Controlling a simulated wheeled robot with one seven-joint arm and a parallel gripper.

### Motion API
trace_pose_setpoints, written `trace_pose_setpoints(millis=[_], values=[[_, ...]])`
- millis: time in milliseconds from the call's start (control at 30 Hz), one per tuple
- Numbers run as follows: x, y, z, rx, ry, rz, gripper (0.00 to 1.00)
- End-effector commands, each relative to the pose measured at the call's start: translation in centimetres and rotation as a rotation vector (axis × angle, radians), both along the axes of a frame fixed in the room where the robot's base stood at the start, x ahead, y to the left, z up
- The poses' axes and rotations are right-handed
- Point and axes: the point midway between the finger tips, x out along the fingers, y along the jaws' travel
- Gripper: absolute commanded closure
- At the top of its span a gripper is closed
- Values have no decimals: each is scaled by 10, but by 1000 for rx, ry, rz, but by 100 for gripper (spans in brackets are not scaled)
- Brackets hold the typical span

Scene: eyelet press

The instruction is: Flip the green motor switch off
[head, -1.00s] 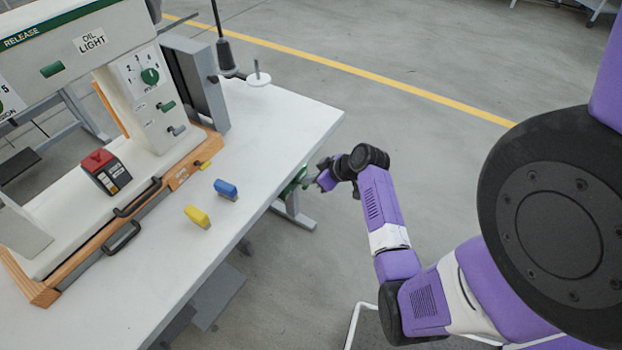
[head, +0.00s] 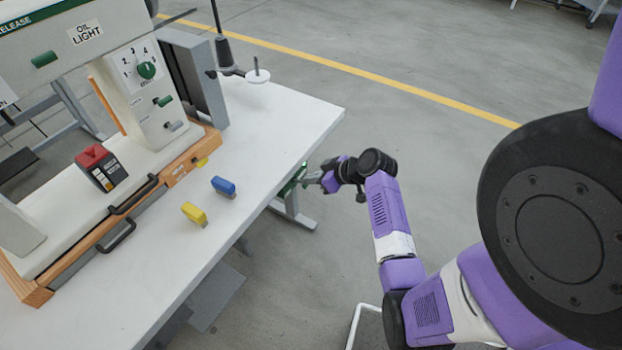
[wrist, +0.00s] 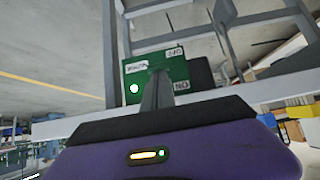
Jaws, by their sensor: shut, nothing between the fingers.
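The green motor switch box (head: 291,184) is fixed under the right edge of the white table, partly hidden by the table in the head view. In the wrist view, the green box (wrist: 134,78) appears upside down, with white labels reading MOTOR, OFF and ON, and a lit white round spot at its left. My gripper (head: 308,180) is level with the box and points at it from the right. In the wrist view, my gripper (wrist: 157,76) has its fingers together and empty in front of the box, hiding its middle, including any lever. I cannot tell whether they touch it.
The white table (head: 275,125) has its edge and underframe close around the box.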

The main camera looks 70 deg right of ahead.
Motion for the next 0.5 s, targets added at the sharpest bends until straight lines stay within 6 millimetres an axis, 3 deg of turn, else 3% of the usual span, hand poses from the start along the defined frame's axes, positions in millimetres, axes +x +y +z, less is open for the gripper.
trace_pose_setpoints(millis=[500], values=[[-10,3,-32,-57,-238,0,100]])
